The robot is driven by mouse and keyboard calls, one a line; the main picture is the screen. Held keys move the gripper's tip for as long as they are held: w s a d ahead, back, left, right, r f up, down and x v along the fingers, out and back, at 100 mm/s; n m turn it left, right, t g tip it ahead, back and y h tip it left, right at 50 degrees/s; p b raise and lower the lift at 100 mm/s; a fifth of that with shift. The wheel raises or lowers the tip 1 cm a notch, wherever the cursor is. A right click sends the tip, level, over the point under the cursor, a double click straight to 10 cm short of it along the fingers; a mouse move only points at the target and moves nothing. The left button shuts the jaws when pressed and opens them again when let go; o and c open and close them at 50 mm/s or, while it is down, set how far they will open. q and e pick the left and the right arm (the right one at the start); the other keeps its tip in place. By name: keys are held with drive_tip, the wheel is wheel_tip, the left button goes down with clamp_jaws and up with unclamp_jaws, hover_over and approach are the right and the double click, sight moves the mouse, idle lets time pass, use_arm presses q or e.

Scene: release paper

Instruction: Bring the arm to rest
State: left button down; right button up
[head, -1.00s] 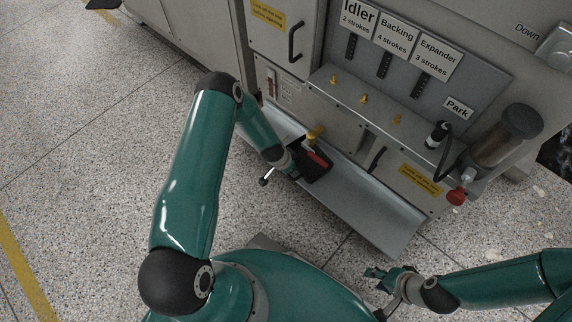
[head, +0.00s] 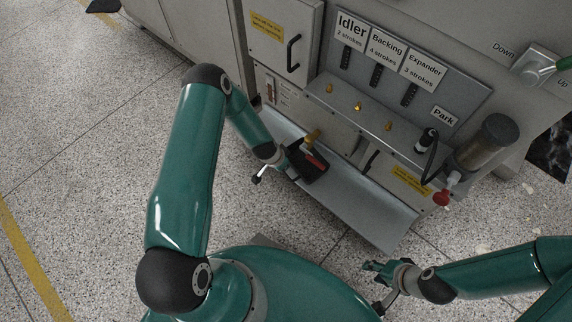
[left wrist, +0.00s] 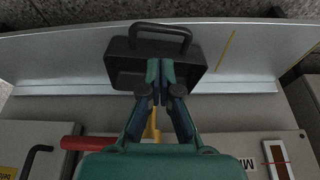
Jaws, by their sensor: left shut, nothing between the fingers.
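My left gripper (left wrist: 160,75) is shut and empty in the left wrist view, its fingertips in front of a black box with a handle (left wrist: 122,72). I cannot tell whether they touch it. In the head view, my left arm reaches down to the shelf of the grey machine, beside the black box (head: 308,172). Its fingertips are hard to make out there. My right gripper (head: 375,267) is low at the right in the head view, over the floor and apart from the machine. It is too small to tell its opening.
The grey sloping shelf (head: 365,205) runs along the machine's front. A red cylinder (left wrist: 88,143) shows in the left wrist view. Several yellow pegs, a cylinder with a dark cap (head: 490,140) and a Down/Up switch (head: 540,66) are on the machine. Speckled floor at left is clear.

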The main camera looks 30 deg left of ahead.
use_arm(q)
drive_tip(key=s+d+r+m+h, duration=0.1)
drive_tip(key=s+d+r, duration=0.2)
drive_tip(key=d+r, duration=0.2)
drive_tip(key=s+d+r+m, duration=0.1)
drive_tip(key=s+d+r, duration=0.2)
drive_tip(key=d+r, duration=0.15)
drive_tip(key=s+d+r+n+g+h, duration=0.1)
drive_tip(key=s+d+r+n+g, duration=0.15)
drive_tip(key=s, duration=0.45)
drive_tip(key=s+d+r+n+g+h, duration=0.1)
drive_tip(key=s+d+n, duration=0.25)
drive_tip(key=s, duration=0.25)
wheel_tip(320, 180, up, 27)
drive_tip(key=n+p, duration=0.1)
drive_tip(key=p, duration=2.7)
drive_tip(key=shift+r, duration=0.2)
use_arm(e)
wheel_tip(320, 180, up, 29)
drive_tip(key=shift+a+r, duration=0.15)
